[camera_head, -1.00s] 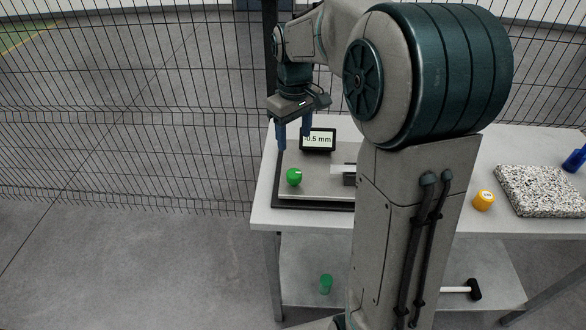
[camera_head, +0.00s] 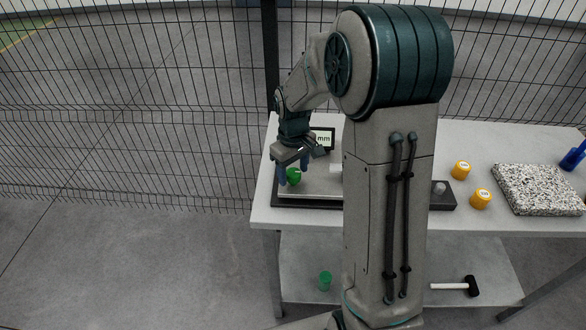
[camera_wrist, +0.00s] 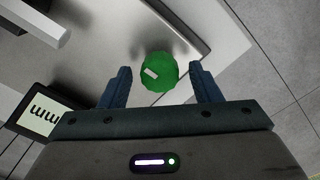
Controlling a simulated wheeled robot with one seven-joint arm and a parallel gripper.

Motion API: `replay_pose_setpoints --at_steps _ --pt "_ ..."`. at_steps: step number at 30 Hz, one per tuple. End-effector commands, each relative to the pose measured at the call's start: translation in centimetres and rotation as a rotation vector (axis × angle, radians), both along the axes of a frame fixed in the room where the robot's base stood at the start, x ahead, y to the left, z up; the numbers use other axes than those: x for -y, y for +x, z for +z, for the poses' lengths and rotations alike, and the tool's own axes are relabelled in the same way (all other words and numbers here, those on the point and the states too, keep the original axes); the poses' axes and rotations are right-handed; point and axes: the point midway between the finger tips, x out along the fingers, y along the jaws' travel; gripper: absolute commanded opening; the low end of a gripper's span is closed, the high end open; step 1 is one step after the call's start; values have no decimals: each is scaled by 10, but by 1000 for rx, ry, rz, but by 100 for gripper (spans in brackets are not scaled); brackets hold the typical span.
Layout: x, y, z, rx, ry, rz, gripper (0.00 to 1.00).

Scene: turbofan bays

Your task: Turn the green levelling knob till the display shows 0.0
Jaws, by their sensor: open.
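The green levelling knob (camera_head: 294,176) sits on the left end of a light plate on a dark base (camera_head: 300,206). In the wrist view the green knob (camera_wrist: 158,71), with a white mark on its top, lies between and just beyond my fingertips. My gripper (camera_head: 293,177) is open around or just above it, with one blue finger on each side; in the wrist view my gripper (camera_wrist: 160,78) shows a gap to the knob on both sides. The display (camera_head: 323,139) is partly hidden by my arm; only "mm" is readable. It also shows in the wrist view (camera_wrist: 40,115), cut off, number hidden.
Two yellow weights (camera_head: 461,170) and a speckled stone slab (camera_head: 540,188) are on the right of the table (camera_head: 480,135). A blue object (camera_head: 574,157) is at the far right. A green cup (camera_head: 325,281) and a mallet (camera_head: 470,286) are on the lower shelf. A wire fence stands behind.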

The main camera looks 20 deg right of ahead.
Motion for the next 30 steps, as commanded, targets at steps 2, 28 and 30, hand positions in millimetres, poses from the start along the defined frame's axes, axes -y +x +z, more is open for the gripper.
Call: replay_pose_setpoints --at_steps 2,28,30 --pt "0 0 0 0 0 0 46" --pt "-1 1 0 4 -1 -290 13" --pt "0 1 0 3 -1 -337 13"
